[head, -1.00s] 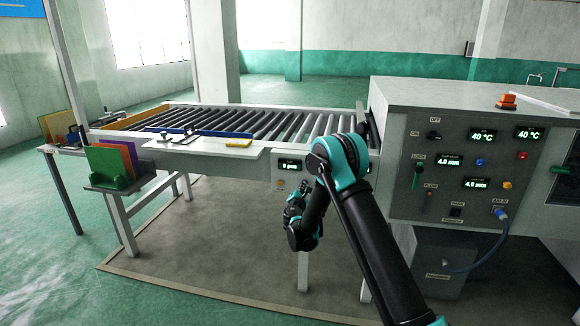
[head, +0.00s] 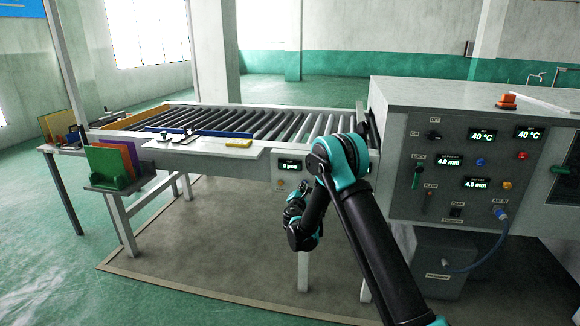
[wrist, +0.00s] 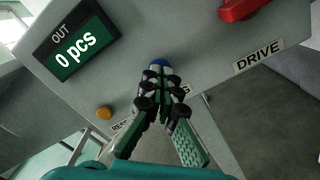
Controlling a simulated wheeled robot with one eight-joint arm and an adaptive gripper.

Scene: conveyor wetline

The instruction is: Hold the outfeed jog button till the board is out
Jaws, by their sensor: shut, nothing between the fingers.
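The blue button (wrist: 159,62) shows in the wrist view on the grey outfeed panel, its lower part hidden behind my fingertips. The label below it is mostly covered; only its last letters show. My gripper (wrist: 160,77) is shut and empty, its fingertips at the button; I cannot tell how far the button is pressed. In the head view my gripper (head: 304,187) is in front of the small panel under the roller outfeed (head: 250,122). The OUT display (wrist: 75,42) reads 0 pcs. I cannot make out a board on the rollers.
An orange button (wrist: 104,113) lies left of my fingers and a red DRIVE switch (wrist: 240,8) to the upper right. The large machine cabinet (head: 450,200) stands right of my arm. A rack of coloured plates (head: 115,163) hangs at the table's left end.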

